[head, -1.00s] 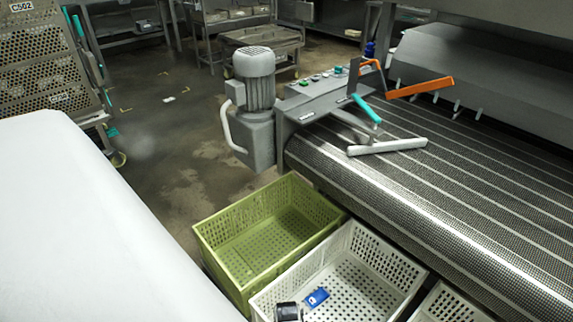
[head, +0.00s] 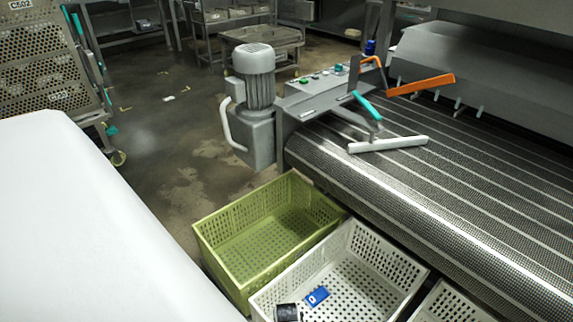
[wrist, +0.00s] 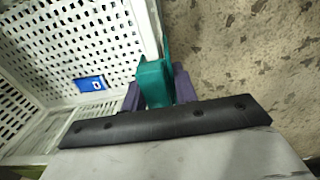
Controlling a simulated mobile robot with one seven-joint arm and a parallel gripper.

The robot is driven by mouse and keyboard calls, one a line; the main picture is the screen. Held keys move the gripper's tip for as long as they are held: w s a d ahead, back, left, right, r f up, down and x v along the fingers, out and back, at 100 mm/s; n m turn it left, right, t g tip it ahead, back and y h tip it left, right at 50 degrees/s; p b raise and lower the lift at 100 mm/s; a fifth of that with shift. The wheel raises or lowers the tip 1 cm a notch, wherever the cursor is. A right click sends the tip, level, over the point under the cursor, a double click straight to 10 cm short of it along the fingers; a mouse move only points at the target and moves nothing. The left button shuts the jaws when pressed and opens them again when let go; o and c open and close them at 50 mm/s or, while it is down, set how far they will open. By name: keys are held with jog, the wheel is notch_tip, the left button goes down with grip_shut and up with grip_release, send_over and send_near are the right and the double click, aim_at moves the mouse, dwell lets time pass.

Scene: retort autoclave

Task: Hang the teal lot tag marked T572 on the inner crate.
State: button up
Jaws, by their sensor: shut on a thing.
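My gripper (wrist: 153,92) has purple fingers shut on a teal tag (wrist: 152,78); no marking on it can be read. A thin teal strip of it reaches up beside the outer face of a white crate's wall. Whether it touches or hooks over the rim cannot be told. The white perforated crate (head: 405,262) is at the bottom of the head view, and its wall fills the left of the wrist view (wrist: 147,22). A blue card (head: 317,296) lies inside it, also in the wrist view (wrist: 91,84). The gripper's fingers and the teal tag are out of the head view.
A green crate (head: 222,235) stands left of the white one. Another white crate (head: 440,300) is at its right, cut off. A dark object (head: 287,312), unclear, shows at the bottom edge. The conveyor (head: 430,190) runs behind the crates. Bare floor (wrist: 245,60) is right of the tag.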

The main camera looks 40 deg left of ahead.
jog(key=o, duration=1)
notch_tip(320, 180, up, 14)
jog(key=shift+f+p, duration=0.1)
jog(key=shift+p, duration=0.45)
jog(key=shift+w, duration=0.1)
